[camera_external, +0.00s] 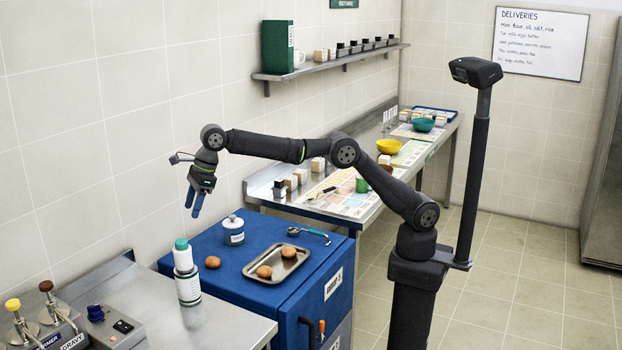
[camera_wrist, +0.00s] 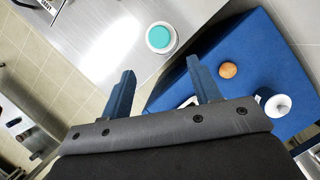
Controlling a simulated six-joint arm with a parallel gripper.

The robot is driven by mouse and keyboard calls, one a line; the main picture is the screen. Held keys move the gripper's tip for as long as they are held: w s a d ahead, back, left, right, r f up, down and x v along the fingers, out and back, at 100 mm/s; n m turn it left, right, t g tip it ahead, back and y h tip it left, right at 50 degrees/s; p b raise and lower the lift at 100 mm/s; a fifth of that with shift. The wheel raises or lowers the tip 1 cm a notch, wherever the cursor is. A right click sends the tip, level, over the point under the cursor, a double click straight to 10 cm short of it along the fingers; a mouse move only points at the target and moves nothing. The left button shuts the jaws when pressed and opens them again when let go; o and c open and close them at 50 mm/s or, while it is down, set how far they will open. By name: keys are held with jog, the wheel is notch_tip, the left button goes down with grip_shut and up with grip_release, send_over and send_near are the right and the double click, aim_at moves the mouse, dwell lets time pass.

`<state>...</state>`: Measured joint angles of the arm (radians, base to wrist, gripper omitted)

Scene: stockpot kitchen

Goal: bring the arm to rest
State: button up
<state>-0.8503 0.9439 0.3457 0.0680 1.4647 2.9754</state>
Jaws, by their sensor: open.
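My gripper (camera_external: 194,201) hangs in the air above the left part of the blue cabinet top (camera_external: 219,282), its blue fingers apart and pointing down. In the wrist view my gripper (camera_wrist: 160,88) is open with nothing between its fingers. The arm is stretched out to the left from its column. My gripper is clear of the bottle, the jar and the buns below it.
On the blue top are a white jar (camera_external: 233,231), a metal tray (camera_external: 298,262) with buns, a loose bun (camera_external: 212,262) and a ladle (camera_external: 309,235). A teal-capped bottle (camera_external: 187,275) stands on the steel counter (camera_external: 220,325). A shelf (camera_external: 330,62) runs along the wall.

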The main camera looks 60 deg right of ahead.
aim_at(183, 240)
jog(key=shift+s+d+r, duration=0.15)
jog(key=shift+d+r, duration=0.1)
jog(key=shift+r, duration=0.35)
jog(key=x, duration=1.2)
jog(key=shift+f, duration=0.15)
jog(key=shift+r, duration=1.55)
